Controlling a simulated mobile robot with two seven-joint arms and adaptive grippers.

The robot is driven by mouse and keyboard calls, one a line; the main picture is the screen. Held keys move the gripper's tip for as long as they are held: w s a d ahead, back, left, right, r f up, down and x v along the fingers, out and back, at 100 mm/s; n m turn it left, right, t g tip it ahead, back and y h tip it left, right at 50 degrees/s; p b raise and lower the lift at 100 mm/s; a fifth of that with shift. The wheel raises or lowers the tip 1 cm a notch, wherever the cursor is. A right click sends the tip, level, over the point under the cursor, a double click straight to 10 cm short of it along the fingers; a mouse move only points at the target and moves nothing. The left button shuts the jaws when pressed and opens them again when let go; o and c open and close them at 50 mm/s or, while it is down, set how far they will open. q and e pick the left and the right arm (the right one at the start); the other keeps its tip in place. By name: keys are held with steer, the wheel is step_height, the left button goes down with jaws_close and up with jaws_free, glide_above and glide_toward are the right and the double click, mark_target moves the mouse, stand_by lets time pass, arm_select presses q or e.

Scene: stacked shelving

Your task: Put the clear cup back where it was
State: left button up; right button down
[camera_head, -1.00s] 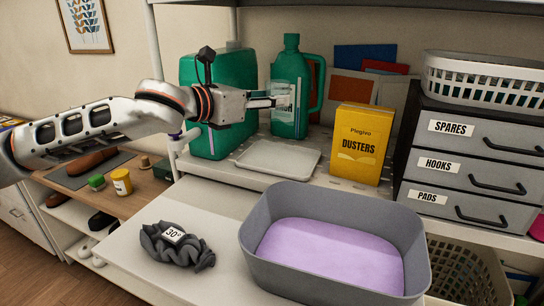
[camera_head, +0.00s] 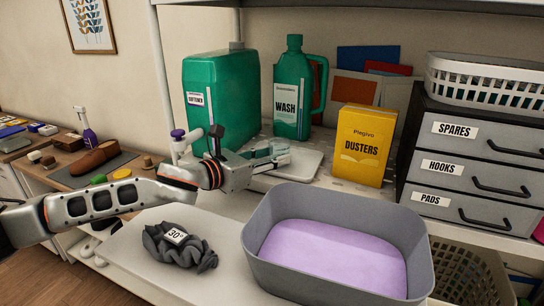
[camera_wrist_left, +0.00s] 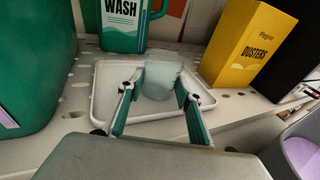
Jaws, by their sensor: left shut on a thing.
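The clear cup (camera_head: 279,147) is see-through with a greenish tint and is small in the head view. It shows larger in the left wrist view (camera_wrist_left: 160,80), between the green finger pads. My left gripper (camera_head: 264,157) is shut on it, with one finger on each side. The cup is upright or nearly so, over the shallow white tray (camera_head: 304,165) on the perforated shelf. I cannot tell whether its base touches the tray, as the fingers hide it. The tray also shows in the left wrist view (camera_wrist_left: 82,103). My right gripper is not in view.
The green WASH bottle (camera_head: 291,95) stands behind the tray. A large green canister (camera_head: 228,90) is at its left, the yellow DUSTERS box (camera_head: 360,145) at its right. A grey tub (camera_head: 340,205) with lilac contents and a dark knotted cloth (camera_head: 178,246) are in front.

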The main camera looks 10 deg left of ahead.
arm_select(q)
steer(key=shift+f, duration=0.15)
steer(key=o, duration=1.2)
steer(key=shift+r, duration=0.25)
steer(key=b+v, duration=0.1)
steer(key=v, duration=1.1)
